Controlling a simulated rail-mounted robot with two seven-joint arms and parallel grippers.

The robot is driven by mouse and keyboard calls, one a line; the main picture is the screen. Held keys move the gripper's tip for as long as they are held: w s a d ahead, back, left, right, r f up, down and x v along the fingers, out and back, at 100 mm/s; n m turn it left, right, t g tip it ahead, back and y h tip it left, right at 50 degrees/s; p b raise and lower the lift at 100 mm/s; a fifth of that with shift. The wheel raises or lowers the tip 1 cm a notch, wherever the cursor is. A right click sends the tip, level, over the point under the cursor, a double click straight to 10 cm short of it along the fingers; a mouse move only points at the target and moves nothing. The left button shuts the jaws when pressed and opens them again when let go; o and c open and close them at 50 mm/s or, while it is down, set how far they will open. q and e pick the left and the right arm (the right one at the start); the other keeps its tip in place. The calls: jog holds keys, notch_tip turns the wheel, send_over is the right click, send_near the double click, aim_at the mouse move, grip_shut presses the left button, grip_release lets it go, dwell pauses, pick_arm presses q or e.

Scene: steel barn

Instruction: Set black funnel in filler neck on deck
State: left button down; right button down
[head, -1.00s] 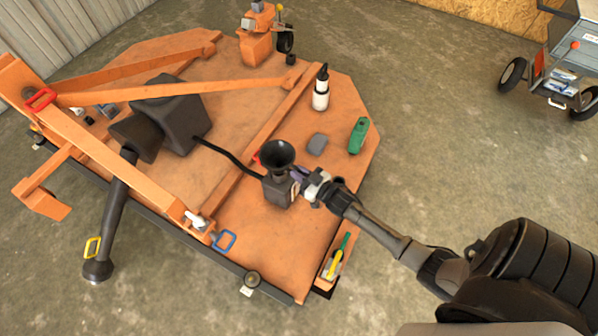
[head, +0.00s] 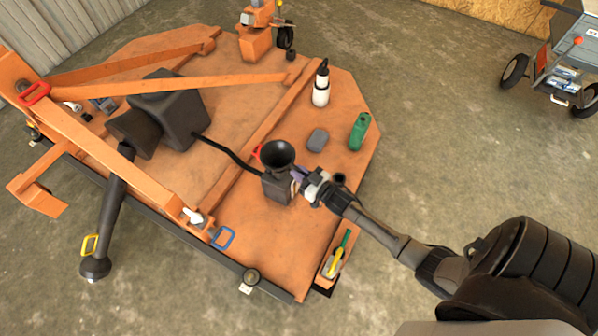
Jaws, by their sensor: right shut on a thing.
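The black funnel (head: 278,153) is upright, wide mouth up, over a small dark box-like tank (head: 276,188) on the orange deck (head: 262,232). My right gripper (head: 299,178) is at the funnel's lower right, shut on the funnel. The funnel's spout is hidden by its cone, and the filler neck is not clearly visible beneath it. I cannot tell whether the spout is inside the neck or above it. My left gripper is not in view.
A black round part (head: 340,179) shows behind my right wrist. Orange beams (head: 170,88) and a dark gearbox (head: 170,108) occupy the left.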

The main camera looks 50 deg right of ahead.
jog(key=c, duration=1.1)
grip_release()
jog(key=shift+s+d+r+p, duration=0.15)
jog(key=shift+s+p, duration=1.2)
jog(key=shift+s, duration=2.1)
jog(key=shift+s+d+f+p, duration=0.15)
jog(key=shift+s+p, duration=1.15)
jog(key=shift+s, duration=2.15)
jog(key=shift+r, duration=0.1)
